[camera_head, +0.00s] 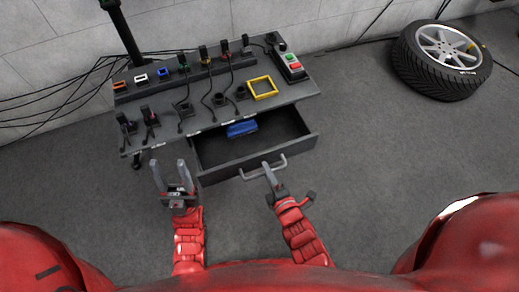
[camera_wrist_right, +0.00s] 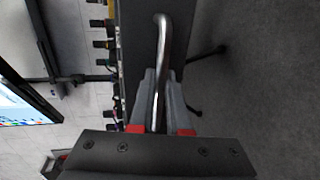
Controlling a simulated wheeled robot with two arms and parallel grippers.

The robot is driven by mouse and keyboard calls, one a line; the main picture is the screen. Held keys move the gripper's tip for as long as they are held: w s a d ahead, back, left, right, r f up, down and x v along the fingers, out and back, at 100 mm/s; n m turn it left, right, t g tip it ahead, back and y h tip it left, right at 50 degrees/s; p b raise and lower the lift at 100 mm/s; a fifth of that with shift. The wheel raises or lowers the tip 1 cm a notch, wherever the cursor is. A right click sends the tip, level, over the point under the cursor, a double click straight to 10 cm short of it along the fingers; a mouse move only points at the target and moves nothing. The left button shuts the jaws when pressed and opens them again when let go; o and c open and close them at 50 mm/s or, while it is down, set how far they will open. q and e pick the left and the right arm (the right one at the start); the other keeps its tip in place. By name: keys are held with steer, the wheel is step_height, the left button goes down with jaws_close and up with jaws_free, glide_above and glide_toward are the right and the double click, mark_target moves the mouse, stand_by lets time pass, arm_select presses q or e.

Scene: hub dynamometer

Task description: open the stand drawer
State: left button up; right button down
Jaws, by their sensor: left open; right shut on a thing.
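The stand drawer (camera_head: 255,157) is pulled out from under the dark stand top (camera_head: 215,105), and its inside shows. A blue object (camera_head: 242,129) lies in the drawer near its back. The metal bar handle (camera_head: 282,162) is on the drawer front. My right gripper (camera_head: 268,170) is shut on this handle. In the right wrist view the handle (camera_wrist_right: 160,75) runs between the fingers of my right gripper (camera_wrist_right: 160,85). My left gripper (camera_head: 171,172) is open and empty, left of the drawer's front corner and apart from it.
Several connectors with cables stand along the stand top, with a yellow square frame (camera_head: 263,88) and a box with red and green buttons (camera_head: 292,68) at its right. A wheel with tire (camera_head: 441,58) lies on the floor at the far right. The floor right of the drawer is clear.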

steer(key=f+v, duration=0.1)
steer(key=v, duration=0.5)
steer(key=shift+s+f+p, duration=0.2)
steer(key=shift+s+p, duration=0.15)
steer(key=shift+s, duration=0.15)
steer(key=shift+d, duration=0.15)
steer(key=c, duration=0.9)
jaws_free()
steer(key=p+v, duration=1)
steer(key=v, duration=0.7)
steer(key=shift+s, duration=0.15)
